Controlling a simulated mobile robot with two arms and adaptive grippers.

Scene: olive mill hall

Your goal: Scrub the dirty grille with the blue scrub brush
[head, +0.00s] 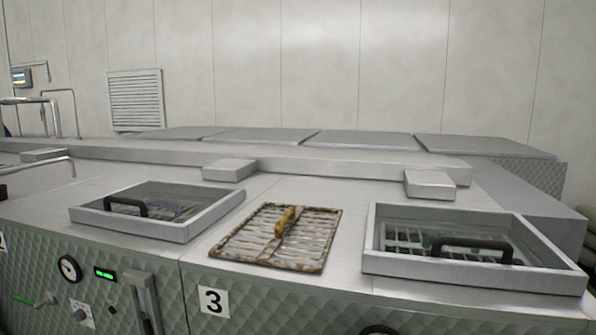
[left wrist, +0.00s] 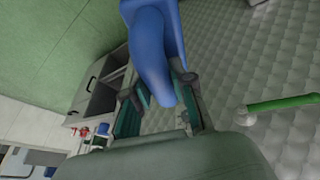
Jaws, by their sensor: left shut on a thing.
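The dirty grille (head: 240,250) lies flat on the steel machine top in the head view, between two framed openings. In the left wrist view my left gripper (left wrist: 160,95) is shut on a smooth blue thing, which looks like the blue scrub brush (left wrist: 152,50). The brush's bristles cannot be made out. Neither gripper shows in the head view, and the brush is away from the grille. My right gripper is in neither view.
Framed openings with black handles stand left (head: 205,222) and right (head: 450,268) of the grille. Low steel blocks (head: 230,169) and a raised ledge (head: 330,159) lie behind it. A green lever (left wrist: 285,103) sticks out by a quilted metal panel in the left wrist view.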

